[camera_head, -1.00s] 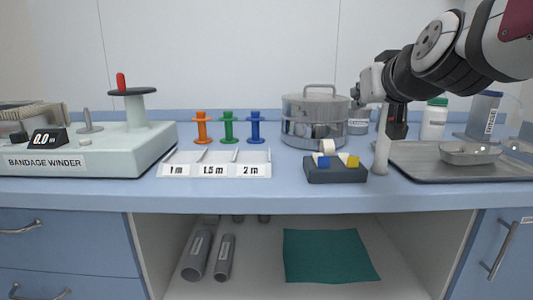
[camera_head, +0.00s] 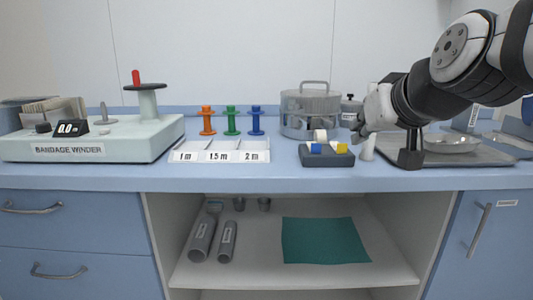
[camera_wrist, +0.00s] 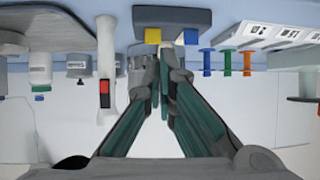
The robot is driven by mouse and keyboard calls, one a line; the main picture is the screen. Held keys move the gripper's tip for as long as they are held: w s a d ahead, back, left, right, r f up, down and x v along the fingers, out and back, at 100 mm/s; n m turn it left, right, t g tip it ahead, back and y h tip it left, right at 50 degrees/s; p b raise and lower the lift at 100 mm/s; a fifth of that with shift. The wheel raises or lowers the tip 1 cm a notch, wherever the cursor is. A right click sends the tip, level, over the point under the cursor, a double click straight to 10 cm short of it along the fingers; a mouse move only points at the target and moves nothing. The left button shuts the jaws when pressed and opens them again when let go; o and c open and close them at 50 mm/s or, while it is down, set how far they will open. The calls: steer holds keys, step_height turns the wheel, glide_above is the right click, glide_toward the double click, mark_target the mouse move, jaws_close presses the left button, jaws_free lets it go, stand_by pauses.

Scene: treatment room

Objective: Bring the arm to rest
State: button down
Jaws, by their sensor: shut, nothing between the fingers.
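My arm reaches in from the upper right of the head view. My gripper (camera_head: 360,127) is at its end, partly hidden by my wrist, over the counter near the dark block with blue and yellow pieces (camera_head: 327,160). In the wrist view my gripper (camera_wrist: 160,62) shows its green-faced fingers shut, with nothing between them. The same block (camera_wrist: 170,18) appears beyond the fingertips there. A white upright post (camera_head: 367,148) stands close by my gripper; in the wrist view a white handle with a red and black patch (camera_wrist: 105,90) is left of the fingers.
The blue counter (camera_head: 230,181) holds a bandage winder (camera_head: 110,140), a labelled white tray (camera_head: 220,156), orange, green and blue spools (camera_head: 231,121), a steel pot (camera_head: 310,112) and a metal tray (camera_head: 485,153). An open shelf below holds grey tubes and a green cloth (camera_head: 325,241).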

steer(key=s+d+f+m+g, duration=0.1)
steer(key=s+f+g, duration=0.4)
steer(key=s, duration=0.6)
steer(key=s+f+g+h, duration=0.1)
steer(key=s+f+g, duration=0.2)
steer(key=s+f, duration=0.6)
steer(key=s+d+f+m+g, duration=0.1)
steer(key=s+f+g, duration=0.25)
steer(key=s, duration=0.95)
step_height(320, 180, up, 34)
steer(key=t+p, duration=0.4)
steer(key=p, duration=2.8)
steer(key=shift+s+f+n, duration=0.25)
steer(key=shift+s+n, duration=0.1)
steer(key=shift+n, duration=0.05)
steer(key=shift+w+d+f, duration=0.1)
steer(key=shift+d, duration=0.05)
